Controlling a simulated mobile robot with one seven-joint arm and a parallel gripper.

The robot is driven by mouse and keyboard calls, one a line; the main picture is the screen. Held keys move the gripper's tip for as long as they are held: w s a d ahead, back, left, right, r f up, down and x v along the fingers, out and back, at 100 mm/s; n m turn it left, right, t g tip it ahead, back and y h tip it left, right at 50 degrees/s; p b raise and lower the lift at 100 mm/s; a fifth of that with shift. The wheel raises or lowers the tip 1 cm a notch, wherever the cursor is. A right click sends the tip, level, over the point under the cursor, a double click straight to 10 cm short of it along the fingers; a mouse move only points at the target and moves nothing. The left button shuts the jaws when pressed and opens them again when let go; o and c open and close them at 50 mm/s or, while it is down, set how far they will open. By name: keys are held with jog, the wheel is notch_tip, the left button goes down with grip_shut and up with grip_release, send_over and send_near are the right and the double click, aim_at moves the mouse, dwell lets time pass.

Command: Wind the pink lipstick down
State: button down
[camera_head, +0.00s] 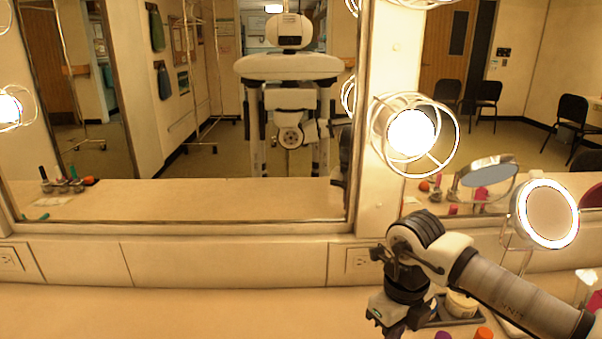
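I cannot make out the pink lipstick for certain on the counter. In the right mirror, a small pink upright shape (481,193) shows as a reflection, and I cannot tell whether it is the lipstick. My gripper (388,328) points down at the bottom edge, right of centre, low over the counter. Its fingertips are cut off or hidden by the wrist, so I cannot see whether it is open or what it holds.
Purple (442,335) and orange (483,333) tops stand at the bottom edge beside my gripper. A dark tray (468,320) with a pale jar (462,304) sits behind them. A lit round mirror (547,214) stands at right. The counter (180,312) at left is clear.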

jog(key=shift+w, duration=0.1)
jog(key=shift+w+a+b, duration=0.2)
jog(key=shift+b, duration=0.15)
notch_tip(320, 180, up, 6)
jog(key=p, duration=0.2)
jog(key=shift+p, duration=0.35)
